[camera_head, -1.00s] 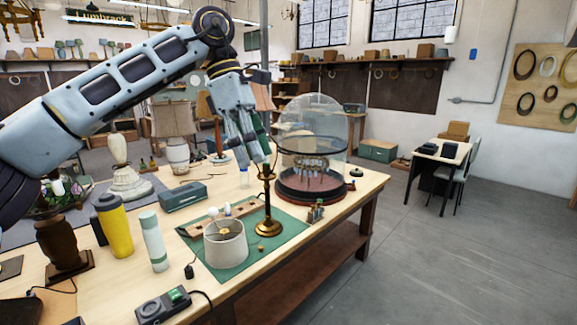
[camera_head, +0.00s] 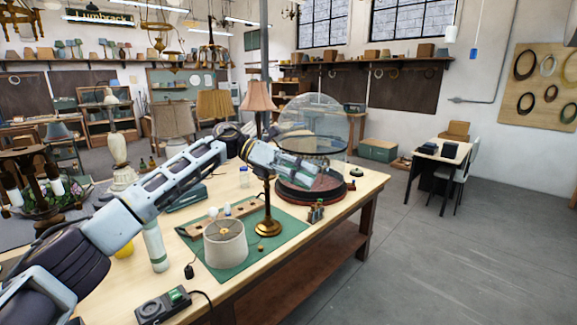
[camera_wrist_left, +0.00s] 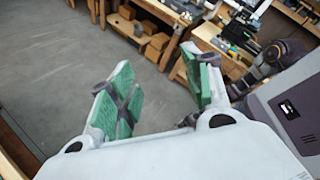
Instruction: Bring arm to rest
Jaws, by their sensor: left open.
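My left arm comes in from the left in the head view and reaches over the workbench (camera_head: 340,222). My left gripper (camera_head: 318,170) is in front of the glass dome (camera_head: 318,115) and hides part of what is under it. In the left wrist view the gripper (camera_wrist_left: 165,95) is open, its green-padded fingers apart with nothing between them and grey floor beyond. The brass lamp stand (camera_head: 268,215) stands upright on the green mat (camera_head: 285,238), below and left of the gripper. My right gripper is not seen.
A white lampshade (camera_head: 226,243) and a wooden strip with bulbs are on the mat. Open floor (camera_head: 450,260) lies to the right.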

